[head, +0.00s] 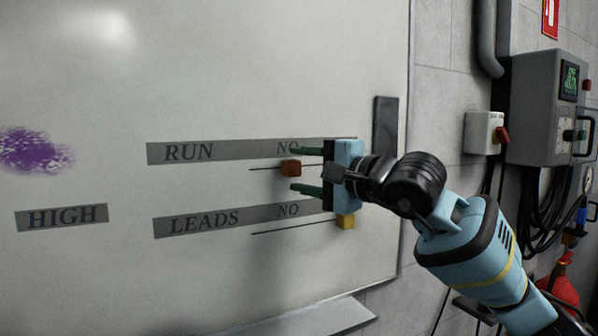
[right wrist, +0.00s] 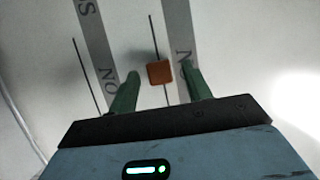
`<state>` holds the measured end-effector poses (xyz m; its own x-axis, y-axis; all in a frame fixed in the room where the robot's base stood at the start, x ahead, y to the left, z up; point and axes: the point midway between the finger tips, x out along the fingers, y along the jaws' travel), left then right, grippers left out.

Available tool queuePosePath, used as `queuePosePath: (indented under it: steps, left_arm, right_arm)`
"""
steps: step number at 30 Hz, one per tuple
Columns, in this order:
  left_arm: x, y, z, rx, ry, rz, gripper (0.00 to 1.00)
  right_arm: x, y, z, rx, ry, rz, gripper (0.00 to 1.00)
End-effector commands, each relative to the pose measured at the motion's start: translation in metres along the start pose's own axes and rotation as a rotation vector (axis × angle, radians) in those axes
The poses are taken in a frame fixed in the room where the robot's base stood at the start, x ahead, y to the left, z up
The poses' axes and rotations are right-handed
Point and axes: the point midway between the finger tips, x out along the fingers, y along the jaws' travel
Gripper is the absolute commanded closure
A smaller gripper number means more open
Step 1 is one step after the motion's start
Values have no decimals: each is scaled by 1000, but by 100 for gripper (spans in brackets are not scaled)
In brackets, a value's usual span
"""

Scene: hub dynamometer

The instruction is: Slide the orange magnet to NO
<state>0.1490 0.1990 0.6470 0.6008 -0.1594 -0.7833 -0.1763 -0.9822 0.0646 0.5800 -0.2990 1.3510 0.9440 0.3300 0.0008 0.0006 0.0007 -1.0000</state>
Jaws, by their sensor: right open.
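The orange magnet (head: 291,168) is a small block on the whiteboard, on a thin dark line under the RUN strip (head: 236,151). It sits roughly below the word NO on that strip. My right gripper (head: 297,170) is open at the board, with one green finger above the magnet and one below it. In the right wrist view the magnet (right wrist: 160,72) lies between the two fingertips, with a gap on each side. The gripper body hides the right end of the line. My left gripper is out of view.
A yellow magnet (head: 345,222) sits on the lower line, under the LEADS strip (head: 237,218), just below my right gripper. A HIGH label (head: 62,217) and a purple smudge (head: 34,151) are at left. A tray ledge (head: 300,325) runs along the board's bottom.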

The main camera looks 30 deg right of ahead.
Motion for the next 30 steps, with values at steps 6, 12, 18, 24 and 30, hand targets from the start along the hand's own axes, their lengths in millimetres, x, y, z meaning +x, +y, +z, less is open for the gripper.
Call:
queuePosePath:
  steps: [6, 12, 18, 24, 30]
  left_arm:
    - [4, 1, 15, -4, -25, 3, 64]
    - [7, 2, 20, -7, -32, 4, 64]
    - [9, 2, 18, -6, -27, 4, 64]
    - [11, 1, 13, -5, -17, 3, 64]
    - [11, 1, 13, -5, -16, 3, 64]
  right_arm:
    - [-34, 5, -1, -2, 2, 5, 51]
    - [-59, 4, 0, -1, -1, 3, 51]
    - [-67, 2, 1, 0, -2, 2, 51]
    - [-67, 1, 1, 0, -2, 1, 51]
    - [-67, 1, 1, 0, -2, 1, 51]
